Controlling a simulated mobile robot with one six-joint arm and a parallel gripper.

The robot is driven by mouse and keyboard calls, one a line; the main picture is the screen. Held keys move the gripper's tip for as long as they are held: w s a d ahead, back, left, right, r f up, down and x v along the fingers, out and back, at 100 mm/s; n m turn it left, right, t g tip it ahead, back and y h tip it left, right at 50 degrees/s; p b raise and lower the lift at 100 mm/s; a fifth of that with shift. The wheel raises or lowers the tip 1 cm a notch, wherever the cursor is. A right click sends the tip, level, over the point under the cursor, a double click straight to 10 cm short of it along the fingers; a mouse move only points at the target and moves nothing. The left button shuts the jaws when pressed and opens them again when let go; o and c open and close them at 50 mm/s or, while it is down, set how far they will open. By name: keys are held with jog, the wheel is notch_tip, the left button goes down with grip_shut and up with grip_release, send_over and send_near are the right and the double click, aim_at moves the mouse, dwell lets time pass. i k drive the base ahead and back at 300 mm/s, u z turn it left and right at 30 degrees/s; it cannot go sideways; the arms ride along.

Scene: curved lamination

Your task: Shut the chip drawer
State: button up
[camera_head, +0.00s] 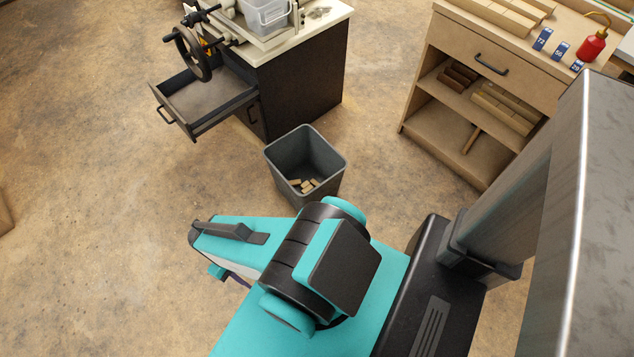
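The chip drawer appears to be the dark drawer (200,98) at the upper left, pulled well out of a dark cabinet (305,85). It looks empty, and its black bar handle (166,114) is on the front panel at its left end. A black handwheel (193,52) stands over the drawer's back side and hides part of it. My teal and black arm is folded in the lower middle, well apart from the drawer. My gripper's fingers cannot be made out.
A grey bin (304,165) with wood offcuts stands on the floor between my arm and the cabinet. A wooden bench (478,85) with a closed drawer and shelves is at the upper right. The floor left of the bin is clear.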

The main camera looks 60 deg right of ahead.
aim_at(197, 106)
jog(key=z, duration=4.35)
jog(key=i, duration=0.1)
jog(key=u, duration=2.95)
jog(key=k, duration=0.9)
jog(key=u, duration=0.15)
jog(key=i, duration=0.65)
